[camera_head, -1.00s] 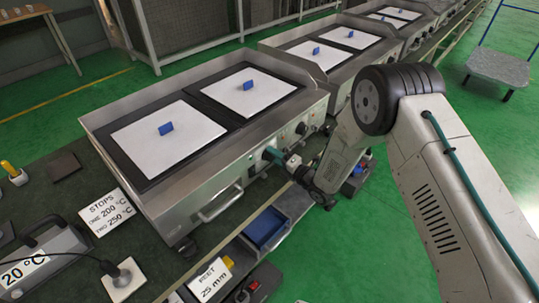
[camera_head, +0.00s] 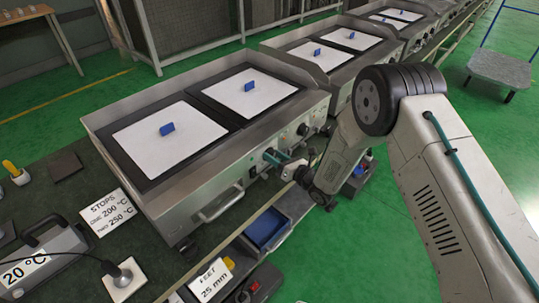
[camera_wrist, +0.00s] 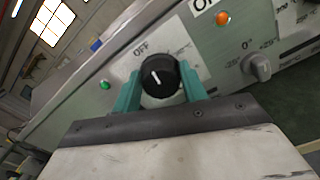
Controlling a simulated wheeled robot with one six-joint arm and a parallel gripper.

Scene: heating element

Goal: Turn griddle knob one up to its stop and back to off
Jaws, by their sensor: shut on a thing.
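The black griddle knob (camera_wrist: 160,74) with a white pointer line sits on the steel front panel, in the middle of the wrist view. Its line lies tilted, lower left to upper right. In the head view my gripper (camera_head: 274,157) is at the front panel of the nearest griddle (camera_head: 195,185) and hides the knob.
A green lamp (camera_wrist: 105,85) is left of the knob, an orange lamp (camera_wrist: 223,18) upper right, and a smaller grey knob (camera_wrist: 261,68) to the right. A front handle (camera_head: 221,206) sticks out left of my gripper. A blue bin (camera_head: 267,229) stands below. A STOPS card (camera_head: 110,211) lies at left.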

